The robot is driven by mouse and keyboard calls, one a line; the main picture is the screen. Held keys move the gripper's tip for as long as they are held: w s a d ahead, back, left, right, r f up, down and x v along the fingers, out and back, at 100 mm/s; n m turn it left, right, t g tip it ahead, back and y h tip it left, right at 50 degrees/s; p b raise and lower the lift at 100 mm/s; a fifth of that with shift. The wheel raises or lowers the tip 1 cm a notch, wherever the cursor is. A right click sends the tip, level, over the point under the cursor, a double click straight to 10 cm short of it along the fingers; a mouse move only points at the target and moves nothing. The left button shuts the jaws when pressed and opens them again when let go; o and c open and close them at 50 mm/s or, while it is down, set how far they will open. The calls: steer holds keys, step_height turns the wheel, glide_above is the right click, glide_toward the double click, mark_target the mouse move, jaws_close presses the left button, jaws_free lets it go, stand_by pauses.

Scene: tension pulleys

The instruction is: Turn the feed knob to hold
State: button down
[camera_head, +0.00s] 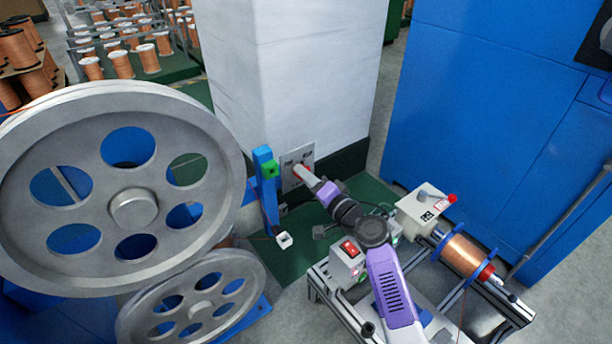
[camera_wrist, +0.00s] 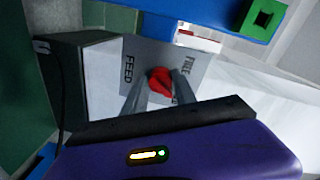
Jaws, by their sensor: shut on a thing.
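The feed knob (camera_wrist: 160,80) is red and sits on a grey plate (camera_wrist: 142,52) lettered FEED on the left and apparently FREE on the right. My gripper (camera_wrist: 160,90) has one finger on each side of the knob and is shut on it. The lower part of the plate is hidden behind the gripper, and I cannot read which mark the knob points at.
A blue post (camera_head: 265,190) with a green block (camera_head: 270,169) stands just left of the plate. Large grey pulley wheels (camera_head: 135,209) fill the left. A frame with a copper spool (camera_head: 463,255) and a red-switch box (camera_head: 348,262) lies below and beside my arm.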

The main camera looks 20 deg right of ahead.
steer(key=shift+m, duration=0.9)
steer(key=shift+f, duration=0.1)
steer(key=c, duration=1)
jaws_free()
steer(key=p+v, duration=0.2)
steer(key=v, duration=0.6)
steer(key=shift+w, duration=0.1)
